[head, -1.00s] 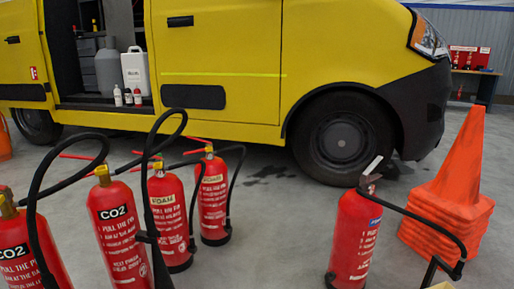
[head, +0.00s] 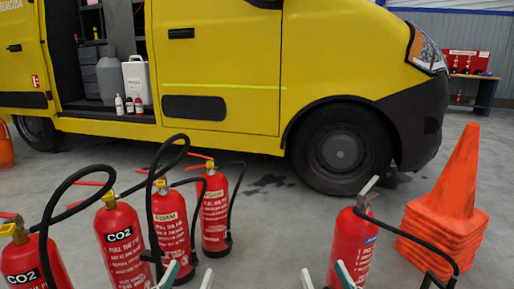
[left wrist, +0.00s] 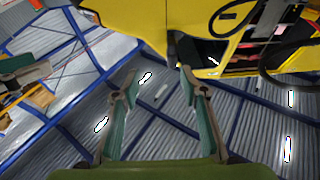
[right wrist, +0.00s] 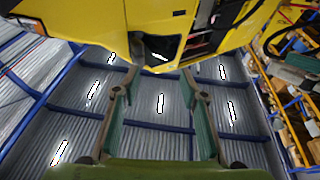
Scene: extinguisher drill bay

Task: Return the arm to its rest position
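My left gripper (head: 189,275) shows at the bottom edge of the head view, in front of the foam extinguishers. Its two fingers (left wrist: 160,110) stand apart with nothing between them in the left wrist view. My right gripper (head: 325,275) shows at the bottom edge, just left of and in front of the lone extinguisher with the blue label (head: 352,245). Its fingers (right wrist: 158,110) are also apart and empty in the right wrist view. Both wrist cameras look up at the ceiling and the van. Most of both arms is outside the head view.
Two CO2 extinguishers (head: 122,243) and two foam extinguishers (head: 214,212) stand on the left. Orange cones (head: 452,215) are stacked on the right. A yellow van (head: 225,60) with an open side door spans the back. Bare floor (head: 275,215) lies between the extinguisher groups.

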